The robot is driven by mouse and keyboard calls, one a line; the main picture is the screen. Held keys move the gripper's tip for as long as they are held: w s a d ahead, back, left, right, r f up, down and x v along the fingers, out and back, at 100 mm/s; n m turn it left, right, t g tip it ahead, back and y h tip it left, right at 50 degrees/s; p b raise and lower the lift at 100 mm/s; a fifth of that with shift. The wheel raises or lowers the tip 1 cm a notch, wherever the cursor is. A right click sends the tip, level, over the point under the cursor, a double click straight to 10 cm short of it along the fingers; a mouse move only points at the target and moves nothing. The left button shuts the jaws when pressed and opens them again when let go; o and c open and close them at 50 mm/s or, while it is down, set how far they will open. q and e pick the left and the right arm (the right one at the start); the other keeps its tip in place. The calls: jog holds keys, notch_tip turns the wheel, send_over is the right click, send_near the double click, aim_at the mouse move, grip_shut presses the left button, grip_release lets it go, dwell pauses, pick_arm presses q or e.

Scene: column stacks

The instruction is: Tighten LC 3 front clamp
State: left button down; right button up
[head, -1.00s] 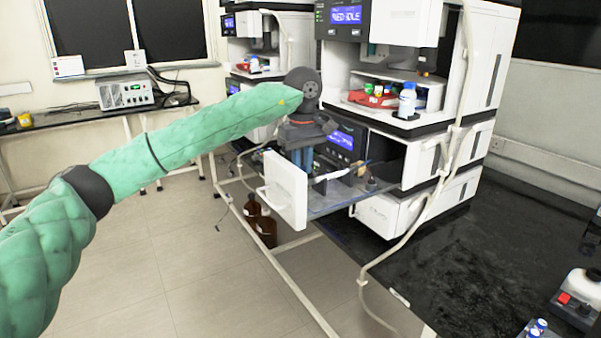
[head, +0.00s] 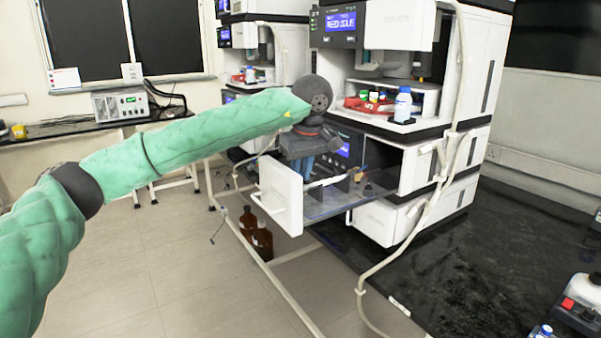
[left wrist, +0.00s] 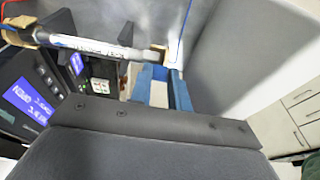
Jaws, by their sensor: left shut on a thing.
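The LC stack (head: 405,225) in the middle has its drawer out, with a white front panel (head: 280,195). A slim white labelled column (head: 326,182) lies across the drawer and also shows in the left wrist view (left wrist: 85,45). A tan front clamp (left wrist: 157,53) sits at the column's near end, partly hidden by my fingers. Another tan clamp (left wrist: 17,32) holds its far end. My left gripper (head: 302,168), with blue fingers in the left wrist view (left wrist: 163,82), points down behind the panel and is shut on the front clamp. My right gripper is out of view.
Brown bottles (head: 262,241) stand below the drawer. The black bench (head: 460,260) at the right is largely clear.

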pick_arm(q)
jog(key=c, duration=1.3)
grip_release()
jog(key=shift+r, duration=0.1)
jog(key=shift+v, duration=3.75)
